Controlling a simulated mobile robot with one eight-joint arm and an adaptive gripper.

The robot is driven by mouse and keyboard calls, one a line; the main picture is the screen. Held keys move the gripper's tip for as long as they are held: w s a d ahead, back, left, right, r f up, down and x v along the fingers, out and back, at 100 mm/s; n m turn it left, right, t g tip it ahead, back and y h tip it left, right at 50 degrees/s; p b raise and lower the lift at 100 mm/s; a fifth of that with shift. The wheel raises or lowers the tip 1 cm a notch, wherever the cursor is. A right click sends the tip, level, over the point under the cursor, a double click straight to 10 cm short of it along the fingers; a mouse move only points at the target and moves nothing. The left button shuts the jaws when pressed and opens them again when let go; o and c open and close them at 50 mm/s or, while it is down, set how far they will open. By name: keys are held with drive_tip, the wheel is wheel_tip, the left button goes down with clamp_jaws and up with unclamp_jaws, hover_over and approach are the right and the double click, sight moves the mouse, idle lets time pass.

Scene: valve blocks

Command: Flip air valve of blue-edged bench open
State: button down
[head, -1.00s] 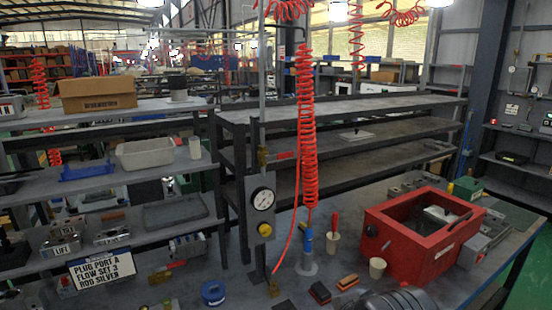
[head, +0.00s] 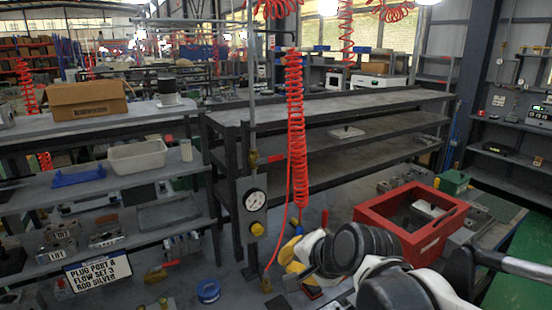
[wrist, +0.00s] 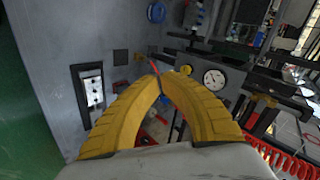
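A brass valve (head: 253,160) with a red lever (head: 274,157) sits on the upright pipe above a pressure gauge (head: 254,200). The lever sticks out sideways, to the right of the pipe. My gripper (head: 288,252) is low over the bench, right of the gauge and below the valve. In the wrist view my gripper's yellow fingers (wrist: 160,82) curve together at the tips, with no object seen held. The gauge (wrist: 214,78) shows beyond them. I cannot make out a blue edge on the bench.
A red coiled hose (head: 296,130) hangs close to the pipe. A blue tape roll (head: 208,290) and a second brass valve with a red handle (head: 170,264) lie at the left. A sign (head: 98,272) stands beside them.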

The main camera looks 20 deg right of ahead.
sight(270, 160)
drive_tip(key=w+d+r+m+t+p, duration=0.2)
drive_tip(key=w+d+r+m+p, duration=0.1)
drive_tip(key=w+m, duration=0.6)
drive_tip(key=w+d+r+m+t+y+p, duration=0.1)
drive_tip(key=w+d+r+m+t+p, duration=0.2)
drive_tip(key=w+r+m, duration=0.3)
drive_tip(key=w+d+m+p, duration=0.1)
drive_tip(key=w+m, duration=0.2)
drive_tip(key=m, duration=0.3)
drive_tip(key=shift+w+d+m, duration=0.15)
drive_tip(key=shift+d+m, duration=0.15)
drive_tip(key=b+x, duration=0.2)
drive_tip(key=x, duration=0.8)
wheel_tip(270, 160, up, 4)
drive_tip(key=shift+a+f+p, duration=0.1)
drive_tip(key=shift+p, duration=0.35)
